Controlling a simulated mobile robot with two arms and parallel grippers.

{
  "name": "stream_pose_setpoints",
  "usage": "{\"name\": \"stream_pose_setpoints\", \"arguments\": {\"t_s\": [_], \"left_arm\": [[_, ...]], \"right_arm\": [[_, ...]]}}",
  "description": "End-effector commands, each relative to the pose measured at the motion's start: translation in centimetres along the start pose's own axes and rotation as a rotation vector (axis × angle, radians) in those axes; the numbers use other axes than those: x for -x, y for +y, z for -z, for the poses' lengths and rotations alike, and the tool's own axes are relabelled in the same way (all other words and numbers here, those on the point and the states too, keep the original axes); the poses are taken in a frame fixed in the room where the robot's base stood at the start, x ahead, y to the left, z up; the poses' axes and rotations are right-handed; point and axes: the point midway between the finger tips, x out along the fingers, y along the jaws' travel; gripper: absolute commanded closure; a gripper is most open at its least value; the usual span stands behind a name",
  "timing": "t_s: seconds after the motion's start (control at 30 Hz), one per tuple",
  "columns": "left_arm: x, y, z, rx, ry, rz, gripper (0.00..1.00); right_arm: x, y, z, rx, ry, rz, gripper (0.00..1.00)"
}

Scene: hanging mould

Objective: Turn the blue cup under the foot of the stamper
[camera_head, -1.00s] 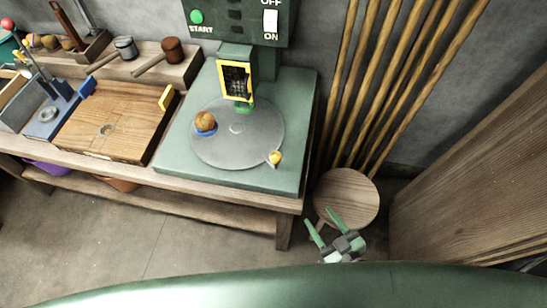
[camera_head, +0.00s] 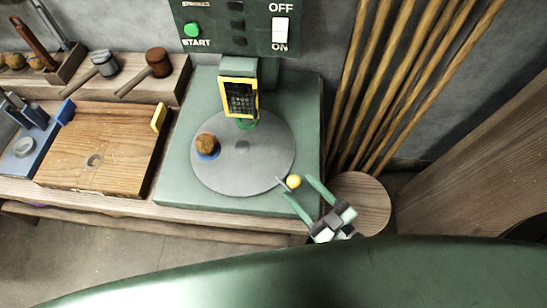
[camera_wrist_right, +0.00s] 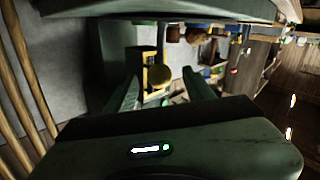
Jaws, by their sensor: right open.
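The blue cup (camera_head: 206,155) sits at the left part of the grey round turntable (camera_head: 232,177), with a brown ball (camera_head: 206,142) in it. The stamper (camera_head: 239,97), with a yellow-framed head and a green foot (camera_head: 248,123), stands at the turntable's back edge, right of the cup. A yellow knob (camera_head: 294,181) sticks out at the turntable's front right rim. My right gripper (camera_head: 303,193) is open, its fingers on either side of the knob in the head view. In the right wrist view the knob (camera_wrist_right: 159,76) shows between the open fingers. My left gripper is not in view.
A green panel (camera_head: 240,27) with START and ON/OFF controls is above the stamper. A wooden board (camera_head: 100,148) and mallets (camera_head: 158,62) are to the left. A round stool (camera_head: 362,200) and leaning poles (camera_head: 400,80) are to the right.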

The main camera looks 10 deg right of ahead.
Motion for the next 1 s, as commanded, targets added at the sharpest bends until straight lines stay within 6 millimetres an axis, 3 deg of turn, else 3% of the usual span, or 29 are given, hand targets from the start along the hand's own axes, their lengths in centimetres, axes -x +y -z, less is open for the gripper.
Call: {"name": "stream_pose_setpoints", "arguments": {"t_s": [0.43,0.83,0.87,1.0], "left_arm": [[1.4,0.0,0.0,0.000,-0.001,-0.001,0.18],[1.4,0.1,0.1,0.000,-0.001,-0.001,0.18],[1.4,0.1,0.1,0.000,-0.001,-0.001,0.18],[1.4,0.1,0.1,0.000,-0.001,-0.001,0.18]], "right_arm": [[-6.4,0.0,0.1,-0.002,0.001,-0.001,0.47],[-7.5,0.0,0.0,-0.001,-0.001,0.000,0.47],[-7.5,0.0,0.0,-0.001,-0.001,0.000,0.49],[-7.5,0.0,0.0,-0.001,-0.001,0.000,0.88]]}}
